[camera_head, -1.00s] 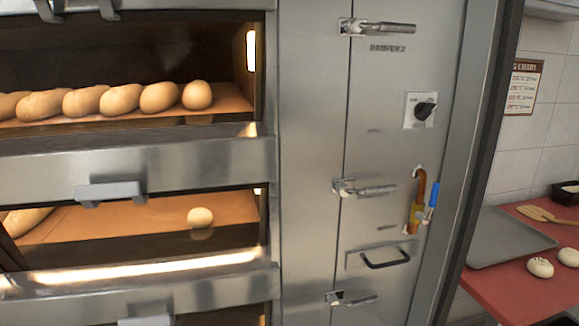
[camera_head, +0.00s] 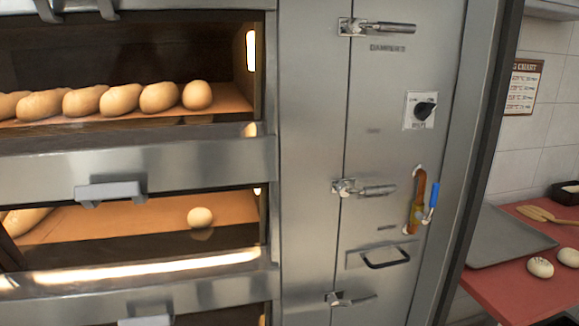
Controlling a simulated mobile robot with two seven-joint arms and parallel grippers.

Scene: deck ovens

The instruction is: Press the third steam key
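No steam keys can be made out in the head view. The oven's side panel (camera_head: 310,150) carries several lever handles, among them an upper one (camera_head: 384,27) above a label reading about "DAMPERS", a middle one (camera_head: 372,189) and a lower one (camera_head: 355,300). A black rotary switch (camera_head: 423,110) on a white plate sits at the upper right of the panel. A brown pipe with a blue-handled valve (camera_head: 431,201) is below it. Neither of my grippers is in view.
Two lit oven decks at left hold bread loaves (camera_head: 120,100) and a round bun (camera_head: 200,217). Deck handles (camera_head: 110,191) stick out in front. A drawer-like pull (camera_head: 385,258) is low on the panel. At right, a red table (camera_head: 510,292) bears a grey tray (camera_head: 500,238) and dough rounds (camera_head: 541,267).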

